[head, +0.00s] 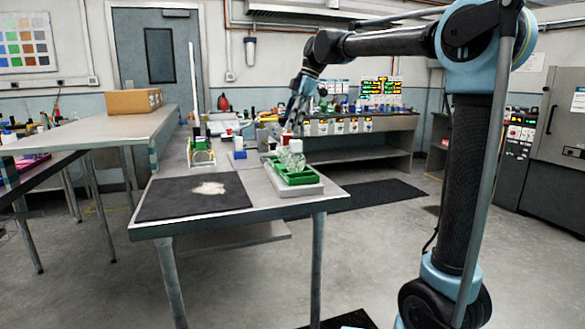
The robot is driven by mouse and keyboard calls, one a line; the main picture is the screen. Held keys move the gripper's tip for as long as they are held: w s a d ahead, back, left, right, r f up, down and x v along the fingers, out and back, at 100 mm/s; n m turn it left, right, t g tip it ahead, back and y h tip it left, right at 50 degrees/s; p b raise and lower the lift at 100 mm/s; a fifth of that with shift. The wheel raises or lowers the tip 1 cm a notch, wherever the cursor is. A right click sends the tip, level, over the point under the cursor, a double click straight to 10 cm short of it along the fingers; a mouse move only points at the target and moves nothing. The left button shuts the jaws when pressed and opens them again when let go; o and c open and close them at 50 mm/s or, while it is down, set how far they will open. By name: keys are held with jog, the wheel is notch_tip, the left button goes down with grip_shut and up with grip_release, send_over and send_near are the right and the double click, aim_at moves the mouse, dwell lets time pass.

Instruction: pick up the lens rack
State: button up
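My gripper (292,128) is in the head view, pointing down above the right side of the grey workbench (265,210). Its fingers are small and dark here, and I cannot tell if they are open or shut. A green tray (298,178) on a pale base sits below it, with a clear glass-like item (291,158) and a white piece on it. A small open-framed holder (202,158) with yellow-green parts stands further left on the bench. I cannot tell for certain which of these is the lens rack.
A black mat (180,205) with a pale patch covers the bench's front left. A blue-and-white item (239,150) stands between holder and tray. A cardboard box (134,101) is on the left table. A back counter (350,140) holds several bottles. Floor is clear at front left.

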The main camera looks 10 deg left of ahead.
grip_shut()
jog(key=shift+r, duration=0.15)
